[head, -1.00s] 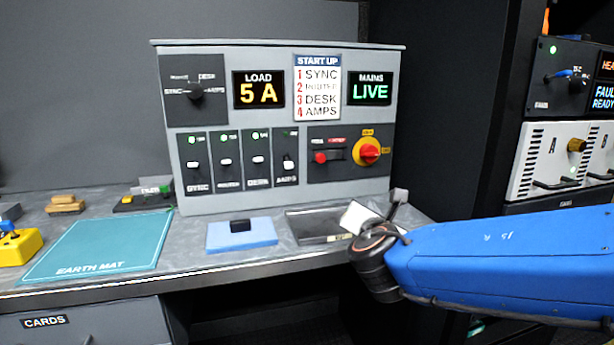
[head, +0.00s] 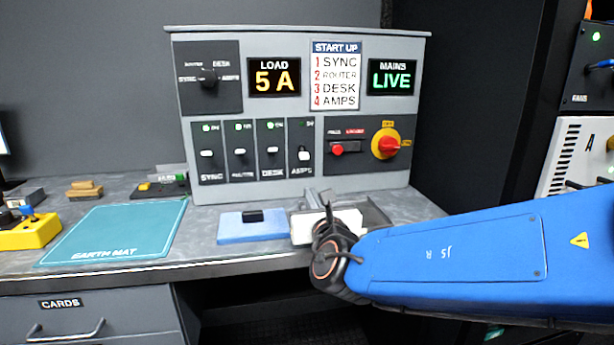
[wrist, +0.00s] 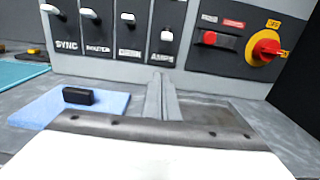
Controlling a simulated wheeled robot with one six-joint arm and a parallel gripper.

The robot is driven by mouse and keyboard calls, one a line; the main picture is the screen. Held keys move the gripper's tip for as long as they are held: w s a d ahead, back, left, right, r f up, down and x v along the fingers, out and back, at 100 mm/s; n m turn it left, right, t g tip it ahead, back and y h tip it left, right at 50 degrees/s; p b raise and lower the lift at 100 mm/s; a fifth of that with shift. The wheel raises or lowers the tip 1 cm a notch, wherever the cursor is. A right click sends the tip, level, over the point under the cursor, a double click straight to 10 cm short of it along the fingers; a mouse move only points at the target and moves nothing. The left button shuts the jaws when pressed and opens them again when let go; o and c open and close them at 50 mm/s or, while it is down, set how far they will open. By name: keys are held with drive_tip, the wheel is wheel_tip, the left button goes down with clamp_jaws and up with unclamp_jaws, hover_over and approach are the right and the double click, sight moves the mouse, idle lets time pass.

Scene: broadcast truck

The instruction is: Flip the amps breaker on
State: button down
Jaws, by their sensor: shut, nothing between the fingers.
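The AMPS breaker (head: 304,155) is the rightmost of the row of breakers on the grey panel. Its white toggle sits lower than its neighbours, and its lamp looks dim. It also shows in the wrist view (wrist: 166,36). The SYNC (head: 207,153), ROUTER (head: 239,151) and DESK (head: 272,149) toggles sit higher, with green lamps lit. My gripper (head: 317,194) is shut and empty. It is low in front of the panel, below the AMPS breaker and apart from its toggle. In the wrist view its fingertips (wrist: 161,78) appear just under the AMPS label.
A red button (head: 338,150) and a red-yellow rotary switch (head: 388,145) are right of the breakers. A blue pad (head: 232,232) with a black block (head: 253,216) lies on the bench left of my gripper. A dark tray (head: 376,214) lies behind it. The load display (head: 274,77) reads 5 A.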

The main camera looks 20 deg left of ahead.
sight(303, 154)
drive_tip(key=x, duration=0.9)
drive_tip(key=shift+w+f, duration=0.1)
drive_tip(key=shift+w, duration=0.1)
drive_tip(key=shift+w+a+r, duration=0.15)
drive_tip(key=shift+w+r, duration=0.05)
drive_tip(key=shift+r, duration=0.1)
drive_tip(key=r, duration=0.2)
drive_tip(key=s+r, duration=0.1)
drive_tip(key=shift+s+d+r, duration=0.1)
drive_tip(key=shift+d+r, duration=0.05)
drive_tip(key=shift+d, duration=0.15)
